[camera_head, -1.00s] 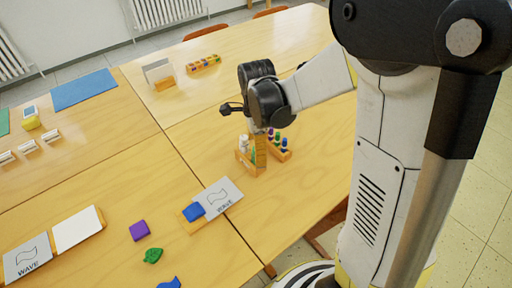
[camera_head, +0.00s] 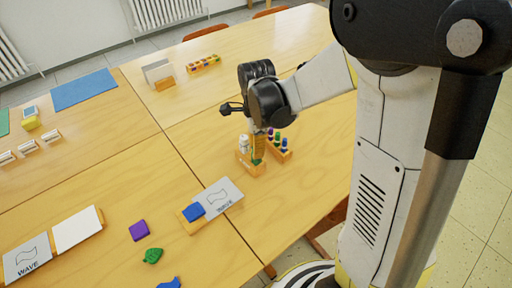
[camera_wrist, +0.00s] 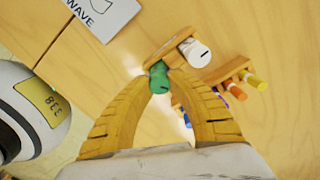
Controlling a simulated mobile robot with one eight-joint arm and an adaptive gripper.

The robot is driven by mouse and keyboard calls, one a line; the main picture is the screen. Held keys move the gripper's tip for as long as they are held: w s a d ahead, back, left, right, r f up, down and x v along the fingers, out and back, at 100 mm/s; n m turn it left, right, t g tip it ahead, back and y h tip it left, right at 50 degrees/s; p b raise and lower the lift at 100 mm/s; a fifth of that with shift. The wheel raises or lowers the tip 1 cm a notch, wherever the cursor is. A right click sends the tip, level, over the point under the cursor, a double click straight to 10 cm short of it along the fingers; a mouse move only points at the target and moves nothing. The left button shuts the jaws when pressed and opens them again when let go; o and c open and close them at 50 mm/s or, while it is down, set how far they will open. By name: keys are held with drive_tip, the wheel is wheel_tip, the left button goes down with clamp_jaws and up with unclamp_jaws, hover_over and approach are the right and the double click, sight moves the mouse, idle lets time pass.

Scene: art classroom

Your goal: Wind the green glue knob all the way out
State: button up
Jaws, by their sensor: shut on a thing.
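The green glue knob (camera_wrist: 159,78) is a green cylinder with a dark line on its end, at the edge of a wooden stand (camera_wrist: 170,48) in the wrist view. My gripper (camera_wrist: 161,76) has its yellow fingers shut on the green knob. A white knob (camera_wrist: 196,53) with a dark line sits beside it on the same stand. In the head view the stand (camera_head: 248,166) is below my gripper (camera_head: 258,152), with the white knob (camera_head: 244,144) upright on it. The green knob is mostly hidden there behind my fingers.
A second wooden rack (camera_wrist: 232,70) with several coloured pegs stands close beside the stand. A WAVE card (camera_head: 224,195) with a blue block (camera_head: 194,211) lies nearby. A purple block (camera_head: 139,230) and a green piece (camera_head: 153,255) lie on the table.

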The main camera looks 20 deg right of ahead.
drive_tip(key=m, duration=1.1)
drive_tip(key=o, duration=1.6)
drive_tip(key=n, duration=0.4)
drive_tip(key=shift+n, duration=0.3)
drive_tip(key=n, duration=0.6)
drive_tip(key=shift+n, duration=0.3)
